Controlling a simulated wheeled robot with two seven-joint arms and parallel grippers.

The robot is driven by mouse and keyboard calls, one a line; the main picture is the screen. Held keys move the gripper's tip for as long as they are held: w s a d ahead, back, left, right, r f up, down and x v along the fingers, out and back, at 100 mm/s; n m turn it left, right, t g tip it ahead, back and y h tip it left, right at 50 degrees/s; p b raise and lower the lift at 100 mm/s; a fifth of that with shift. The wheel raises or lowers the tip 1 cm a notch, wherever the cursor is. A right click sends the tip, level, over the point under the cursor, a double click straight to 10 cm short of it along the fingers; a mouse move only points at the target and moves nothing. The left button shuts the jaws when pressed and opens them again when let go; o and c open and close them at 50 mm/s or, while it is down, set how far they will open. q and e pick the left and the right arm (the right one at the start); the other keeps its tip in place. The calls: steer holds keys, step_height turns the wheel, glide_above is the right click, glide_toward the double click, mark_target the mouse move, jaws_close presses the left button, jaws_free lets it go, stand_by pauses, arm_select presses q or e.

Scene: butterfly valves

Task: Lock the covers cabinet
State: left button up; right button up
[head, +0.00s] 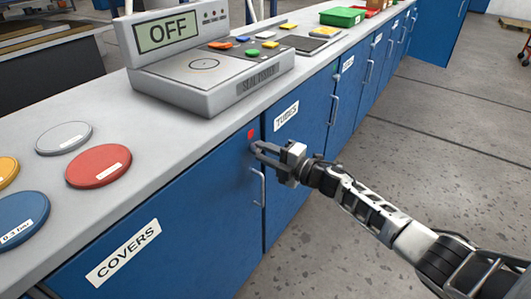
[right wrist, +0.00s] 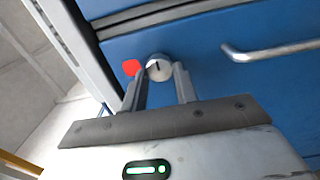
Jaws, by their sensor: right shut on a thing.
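The blue covers cabinet (head: 150,240) has a white COVERS label (head: 124,249) on its closed-looking door and a metal bar handle (head: 258,187). In the right wrist view, a round silver lock knob (right wrist: 159,66) with a dark slot sits on the blue door (right wrist: 205,50), beside a red mark (right wrist: 131,67). The red mark also shows in the head view (head: 251,134). My right gripper (head: 257,149) is at the door's upper right corner, its fingers (right wrist: 161,78) shut on the lock knob; in the head view the gripper hides the knob. My left gripper is not in view.
The grey counter (head: 125,120) carries a seal tester (head: 205,60) reading OFF and several round covers, including a red one (head: 98,166). The TUBES cabinet (head: 297,125) is just right of my gripper. The floor (head: 430,150) at right is open.

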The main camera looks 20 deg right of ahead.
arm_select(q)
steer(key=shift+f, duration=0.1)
arm_select(e)
steer(key=o, duration=1)
arm_select(q)
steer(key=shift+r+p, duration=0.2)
steer(key=shift+p, duration=0.15)
arm_select(e)
steer(key=shift+v, duration=8)
